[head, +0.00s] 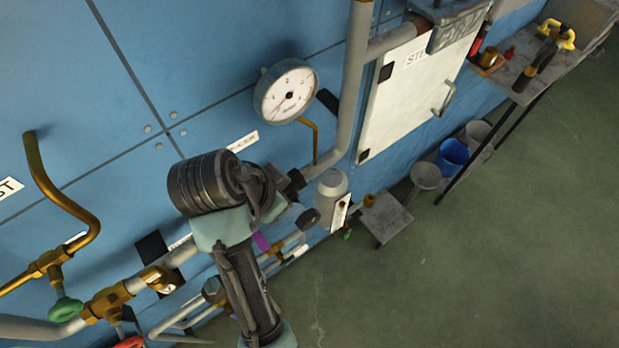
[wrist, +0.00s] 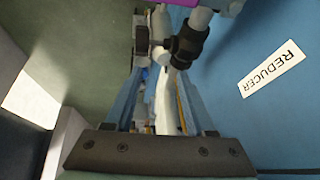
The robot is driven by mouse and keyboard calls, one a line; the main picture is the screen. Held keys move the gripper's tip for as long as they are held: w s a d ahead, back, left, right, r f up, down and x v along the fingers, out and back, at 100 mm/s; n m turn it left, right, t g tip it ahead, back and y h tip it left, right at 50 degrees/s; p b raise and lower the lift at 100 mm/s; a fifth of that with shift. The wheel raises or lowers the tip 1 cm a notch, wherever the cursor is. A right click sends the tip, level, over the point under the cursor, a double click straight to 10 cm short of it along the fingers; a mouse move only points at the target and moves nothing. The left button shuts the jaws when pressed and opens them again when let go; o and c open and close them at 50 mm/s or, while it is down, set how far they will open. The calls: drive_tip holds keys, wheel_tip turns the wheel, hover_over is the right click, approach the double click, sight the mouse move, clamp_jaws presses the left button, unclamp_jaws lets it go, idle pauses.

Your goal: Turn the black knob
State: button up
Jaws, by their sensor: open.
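A dark round knob (head: 310,219) stands out from the pipework on the blue wall, to the right of and below my wrist in the head view. In the wrist view, a dark upright piece (wrist: 140,37) on a grey fitting appears to be this knob seen from the side. A black ribbed collar (wrist: 188,43) sits on the pipe to its right. My gripper (wrist: 160,78) is open, with its two bluish fingers spread and nothing held. The pipework shows beyond and between the fingers, apart from them as far as I can tell. In the head view my wrist hides the gripper.
A REDUCER label (wrist: 272,68) is on the wall. A gauge (head: 286,91) and a vertical grey pipe (head: 350,90) stand above. A grey canister (head: 332,190) is right of the knob. A purple piece (head: 261,241) shows beside my arm.

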sight(307, 216)
drive_tip(key=shift+m+g+h, duration=0.3)
drive_tip(key=shift+m+g, duration=0.1)
drive_tip(key=shift+g, duration=0.5)
drive_tip(key=p+x, duration=0.1)
drive_tip(key=x, duration=0.2)
drive_tip(key=s+p+x, duration=0.1)
drive_tip(key=x, duration=0.3)
drive_tip(key=s+p+x, duration=0.1)
drive_tip(key=x, duration=0.3)
drive_tip(key=shift+w+d+f, duration=0.1)
drive_tip(key=shift+d+f, duration=0.15)
drive_tip(key=shift+d, duration=0.2)
drive_tip(key=shift+c, duration=0.3)
clamp_jaws()
